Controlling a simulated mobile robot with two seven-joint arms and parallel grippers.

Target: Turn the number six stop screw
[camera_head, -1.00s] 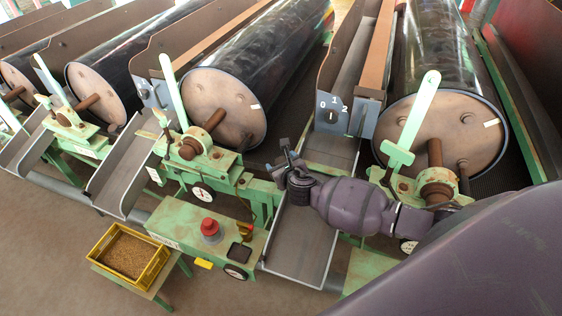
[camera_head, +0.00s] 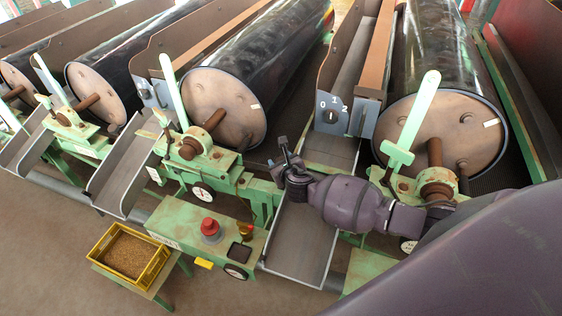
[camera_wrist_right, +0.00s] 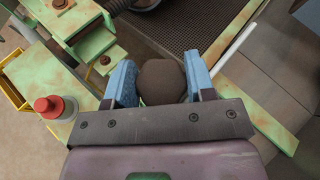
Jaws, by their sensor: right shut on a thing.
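My right gripper (camera_head: 286,150) reaches in from the right, in front of the middle drum machine. In the right wrist view its two blue fingers (camera_wrist_right: 162,84) are shut on a dark brown rounded knob (camera_wrist_right: 161,80), one finger on each side. The knob appears to be the stop screw's head; no number on it can be read. In the head view the gripper and wrist hide the knob. My left gripper is not in view.
The middle drum (camera_head: 222,105) and right drum (camera_head: 440,130) stand behind. A metal chute (camera_head: 302,245) lies below my right wrist. A green box with a red button (camera_head: 209,226) and a yellow grain crate (camera_head: 101,237) are to the left.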

